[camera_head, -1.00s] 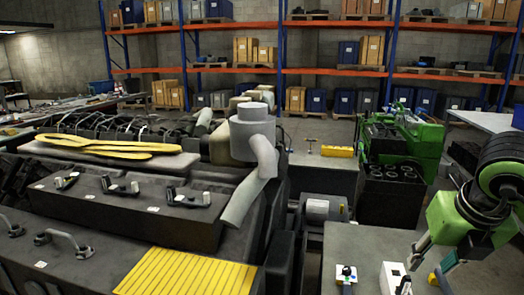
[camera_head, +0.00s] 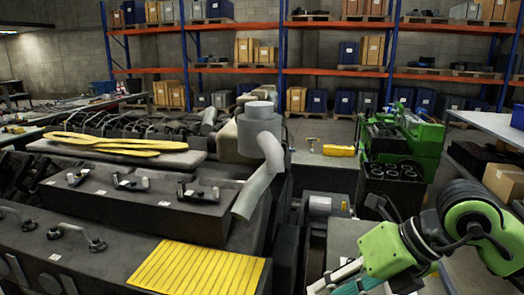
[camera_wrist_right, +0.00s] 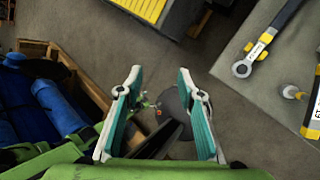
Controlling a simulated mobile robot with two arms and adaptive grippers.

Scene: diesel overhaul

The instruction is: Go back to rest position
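My right arm comes in from the right in the head view. Its gripper (camera_head: 338,282) is low at the bottom edge, in front of the grey bench and partly cut off. In the right wrist view the two teal-padded fingers of the right gripper (camera_wrist_right: 160,74) stand wide apart with nothing held between them. Grey floor shows beyond them. My left gripper is not in view.
A large engine block with a yellow ribbed plate (camera_head: 197,269) fills the left. A green machine (camera_head: 412,140) stands behind the arm. The right wrist view shows a black-and-yellow wrench (camera_wrist_right: 264,42) on a grey surface and blue cylinders (camera_wrist_right: 58,108) at left.

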